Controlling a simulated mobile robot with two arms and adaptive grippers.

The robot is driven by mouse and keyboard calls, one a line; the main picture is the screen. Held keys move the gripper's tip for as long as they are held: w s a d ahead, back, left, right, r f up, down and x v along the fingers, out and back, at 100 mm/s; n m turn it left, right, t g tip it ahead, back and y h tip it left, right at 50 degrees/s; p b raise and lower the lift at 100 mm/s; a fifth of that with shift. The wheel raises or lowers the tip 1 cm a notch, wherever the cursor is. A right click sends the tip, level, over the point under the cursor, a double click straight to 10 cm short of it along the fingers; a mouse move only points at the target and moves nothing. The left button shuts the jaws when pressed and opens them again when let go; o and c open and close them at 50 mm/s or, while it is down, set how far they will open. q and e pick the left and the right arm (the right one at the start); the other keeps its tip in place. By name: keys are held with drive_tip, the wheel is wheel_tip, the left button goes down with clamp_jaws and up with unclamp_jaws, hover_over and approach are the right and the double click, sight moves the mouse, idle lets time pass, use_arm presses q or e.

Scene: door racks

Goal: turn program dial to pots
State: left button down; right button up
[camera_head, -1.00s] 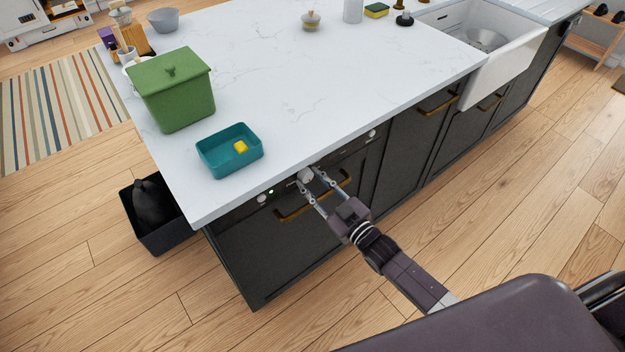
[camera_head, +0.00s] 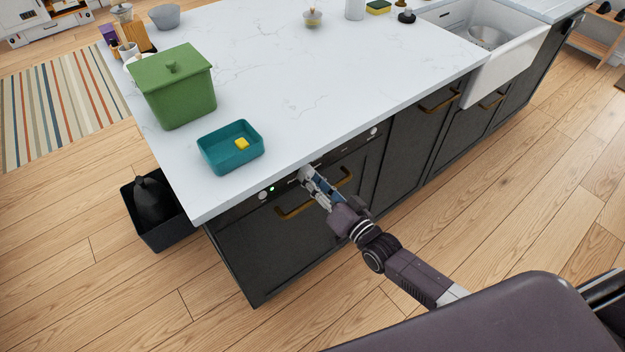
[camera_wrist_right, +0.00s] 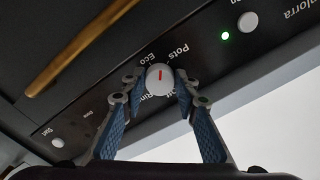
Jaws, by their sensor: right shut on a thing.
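The program dial (camera_wrist_right: 160,78) is a round white knob with a red mark on the dark control panel of the appliance. In the right wrist view its red mark stands nearly upright, toward the gap between the labels "Eco" (camera_wrist_right: 153,58) and "Pots" (camera_wrist_right: 178,50). Other labels below the dial are partly covered. My right gripper (camera_wrist_right: 160,88) is shut on the dial, one blue-padded finger on each side. In the head view the right gripper (camera_head: 310,178) is at the panel under the counter edge and hides most of the dial. My left gripper is not in view.
A green light (camera_wrist_right: 225,36) glows beside a white button (camera_wrist_right: 247,21). Another button is labelled "Start" (camera_wrist_right: 57,142). A brass handle (camera_head: 295,211) runs below the panel. A teal tray (camera_head: 214,159) and a green bin (camera_head: 185,101) stand on the counter above.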

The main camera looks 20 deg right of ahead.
drive_tip(key=shift+m+b, duration=0.45)
drive_tip(key=shift+m, duration=1.85)
drive_tip(key=shift+a, duration=0.1)
drive_tip(key=o, duration=1.1)
drive_tip(key=shift+s, duration=0.1)
drive_tip(key=v, duration=1.2)
